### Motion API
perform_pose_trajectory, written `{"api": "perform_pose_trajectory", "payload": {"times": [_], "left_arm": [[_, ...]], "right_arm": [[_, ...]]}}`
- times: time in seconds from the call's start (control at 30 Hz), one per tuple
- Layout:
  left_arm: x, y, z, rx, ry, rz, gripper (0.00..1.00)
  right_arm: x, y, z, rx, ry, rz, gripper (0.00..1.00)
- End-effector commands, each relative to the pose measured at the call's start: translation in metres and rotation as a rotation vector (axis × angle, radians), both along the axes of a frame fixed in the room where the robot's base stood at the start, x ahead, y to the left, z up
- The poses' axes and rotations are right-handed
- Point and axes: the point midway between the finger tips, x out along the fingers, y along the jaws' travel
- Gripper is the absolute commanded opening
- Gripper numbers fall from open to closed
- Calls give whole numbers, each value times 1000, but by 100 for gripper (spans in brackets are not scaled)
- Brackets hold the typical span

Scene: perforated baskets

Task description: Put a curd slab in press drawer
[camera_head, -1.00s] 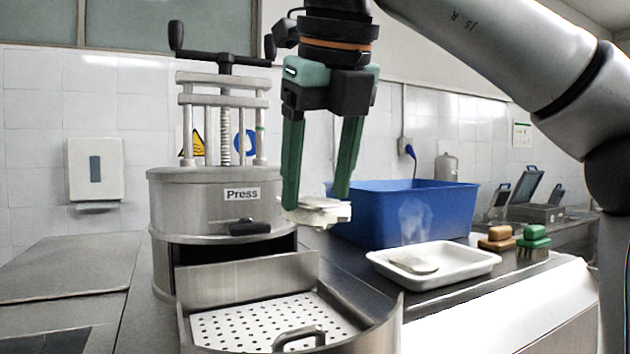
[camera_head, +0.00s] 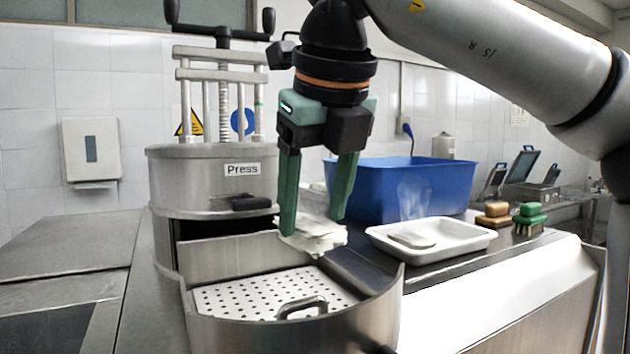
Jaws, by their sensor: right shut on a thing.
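My right gripper (camera_head: 314,225) points down with its green fingers shut on a white curd slab (camera_head: 316,238). It holds the slab at the far right rim of the press drawer, overlapping that rim in the picture; I cannot tell if they touch. The press drawer (camera_head: 235,258) is pulled out of the steel press (camera_head: 205,180) and has a white perforated floor (camera_head: 250,295) with nothing on it. Another pale flat piece (camera_head: 411,240) lies in the white tray (camera_head: 455,238). My left gripper is not in view.
A blue basin (camera_head: 430,185) stands behind the tray. Two brushes, one brown (camera_head: 493,215) and one green (camera_head: 529,219), sit right of the tray. The counter at left (camera_head: 70,250) is clear.

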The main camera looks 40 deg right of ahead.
Motion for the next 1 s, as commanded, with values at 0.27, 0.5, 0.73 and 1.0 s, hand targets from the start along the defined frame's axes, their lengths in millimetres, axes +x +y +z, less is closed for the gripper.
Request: {"api": "perform_pose_trajectory", "payload": {"times": [0.27,0.5,0.73,1.0], "left_arm": [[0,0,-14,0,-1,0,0],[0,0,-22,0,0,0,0],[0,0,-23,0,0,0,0],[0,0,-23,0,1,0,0]], "right_arm": [[0,0,-24,0,-2,-1,0],[0,0,-36,0,0,1,0],[0,1,-37,0,-1,1,0],[0,1,-37,-1,-1,1,0]]}}
